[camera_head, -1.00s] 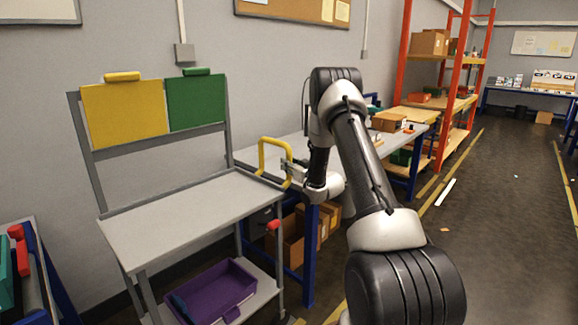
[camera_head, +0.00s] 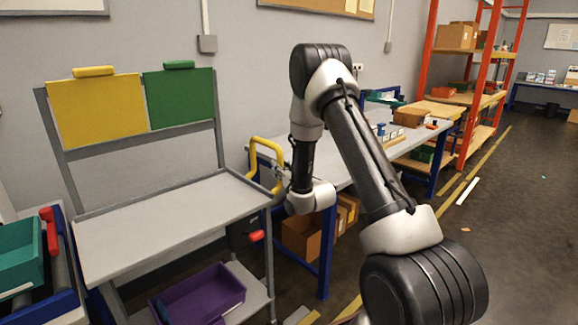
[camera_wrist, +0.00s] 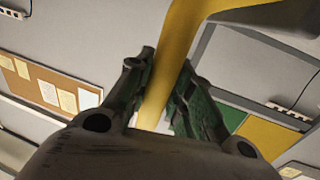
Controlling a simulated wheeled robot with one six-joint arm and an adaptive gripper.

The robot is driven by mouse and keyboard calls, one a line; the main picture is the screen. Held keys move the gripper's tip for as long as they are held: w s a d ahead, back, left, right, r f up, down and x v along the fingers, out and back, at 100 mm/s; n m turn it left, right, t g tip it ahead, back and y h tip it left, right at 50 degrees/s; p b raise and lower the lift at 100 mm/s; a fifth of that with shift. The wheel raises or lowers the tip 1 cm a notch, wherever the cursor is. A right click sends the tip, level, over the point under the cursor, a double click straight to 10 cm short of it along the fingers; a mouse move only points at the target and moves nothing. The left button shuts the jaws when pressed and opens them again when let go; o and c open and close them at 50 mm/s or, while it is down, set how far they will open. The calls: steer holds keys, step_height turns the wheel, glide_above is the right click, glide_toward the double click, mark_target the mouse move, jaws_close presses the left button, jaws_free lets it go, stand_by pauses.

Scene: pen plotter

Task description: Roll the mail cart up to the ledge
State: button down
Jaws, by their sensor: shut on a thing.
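The mail cart is a grey two-level cart (camera_head: 150,215) with a yellow and a green panel along its back and a yellow looped handle (camera_head: 266,150) at its right end. In the wrist view the handle (camera_wrist: 178,55) runs between the two dark fingers of my gripper (camera_wrist: 166,82), which is shut on it. In the head view my forearm and wrist partly hide the gripper beside the handle. The cart stands upright on the floor. I cannot tell which surface is the ledge.
A purple bin (camera_head: 205,295) sits on the cart's lower shelf. A blue rack with a teal bin (camera_head: 20,262) stands close at the cart's left. A blue-legged workbench (camera_head: 348,172) stands at the right, with boxes beneath. Open floor (camera_head: 520,220) lies further right.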

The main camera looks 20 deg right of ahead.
steer(key=shift+s+a+f, duration=0.1)
steer(key=shift+s+a, duration=0.1)
steer(key=shift+a, duration=0.4)
steer(key=c, duration=1.3)
jaws_free()
steer(key=shift+a, duration=0.1)
steer(key=shift+o, duration=0.2)
steer(key=shift+s, duration=0.1)
steer(key=shift+s+d, duration=0.2)
steer(key=shift+s, duration=0.05)
steer(key=s+d, duration=0.1)
steer(key=s, duration=1)
steer(key=shift+d, duration=0.3)
steer(key=shift+s, duration=0.1)
